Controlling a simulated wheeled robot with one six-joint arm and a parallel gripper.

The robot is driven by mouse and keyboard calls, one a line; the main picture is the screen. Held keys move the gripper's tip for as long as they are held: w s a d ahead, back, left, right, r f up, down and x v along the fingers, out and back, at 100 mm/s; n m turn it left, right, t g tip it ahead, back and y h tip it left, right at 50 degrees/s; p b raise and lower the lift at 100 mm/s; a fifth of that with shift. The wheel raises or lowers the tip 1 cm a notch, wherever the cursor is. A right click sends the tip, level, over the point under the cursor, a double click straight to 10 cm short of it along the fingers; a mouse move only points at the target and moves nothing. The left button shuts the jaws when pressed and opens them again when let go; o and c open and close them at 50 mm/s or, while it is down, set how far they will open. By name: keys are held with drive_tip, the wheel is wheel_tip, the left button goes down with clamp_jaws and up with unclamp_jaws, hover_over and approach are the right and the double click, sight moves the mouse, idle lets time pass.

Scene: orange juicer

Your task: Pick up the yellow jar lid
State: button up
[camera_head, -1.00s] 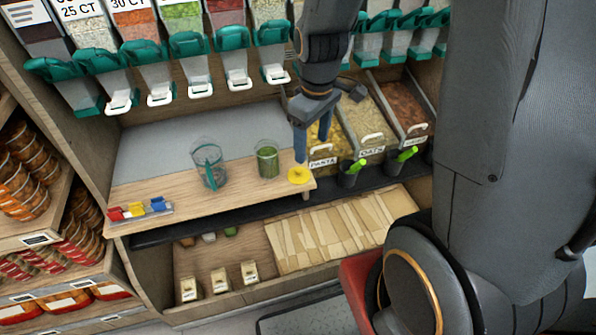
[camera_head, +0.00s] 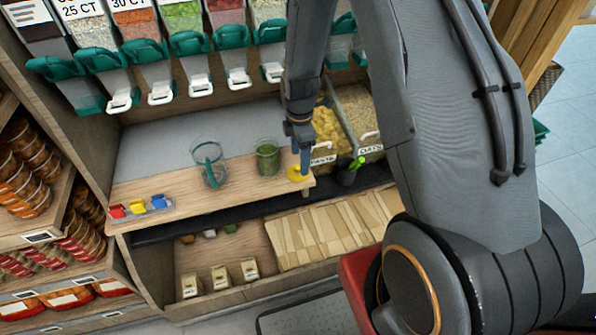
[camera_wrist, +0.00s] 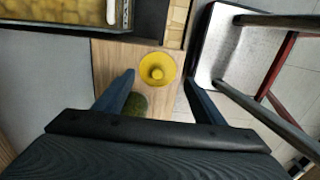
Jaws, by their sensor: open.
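The yellow jar lid (camera_head: 296,174) lies on the right end of the wooden shelf, near its edge. In the wrist view the lid (camera_wrist: 157,69) is round with a raised knob and lies ahead of the fingertips, roughly centred between them. My gripper (camera_head: 304,170) is at the lid in the head view, with a blue finger overlapping its right side. In the wrist view my gripper (camera_wrist: 158,77) is open and empty, its two fingers spread. I cannot tell whether a finger touches the lid.
A glass jar with green contents (camera_head: 267,158) stands just left of the lid. A glass jar with a teal scoop (camera_head: 209,165) stands further left, beside a tray of coloured clips (camera_head: 141,207). A dark cup with a green handle (camera_head: 348,174) is to the right. Dispensers hang above.

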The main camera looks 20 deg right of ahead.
sight(298, 168)
drive_tip(key=shift+w+a+f+p, duration=0.15)
drive_tip(key=shift+f+p, duration=0.3)
drive_tip(key=shift+f, duration=0.7)
drive_tip(key=shift+w+a+f+p, duration=0.1)
drive_tip(key=shift+f+p, duration=0.35)
drive_tip(key=shift+f, duration=0.7)
drive_tip(key=shift+c, duration=0.5)
drive_tip(key=shift+s, duration=0.1)
drive_tip(key=c, duration=1.2)
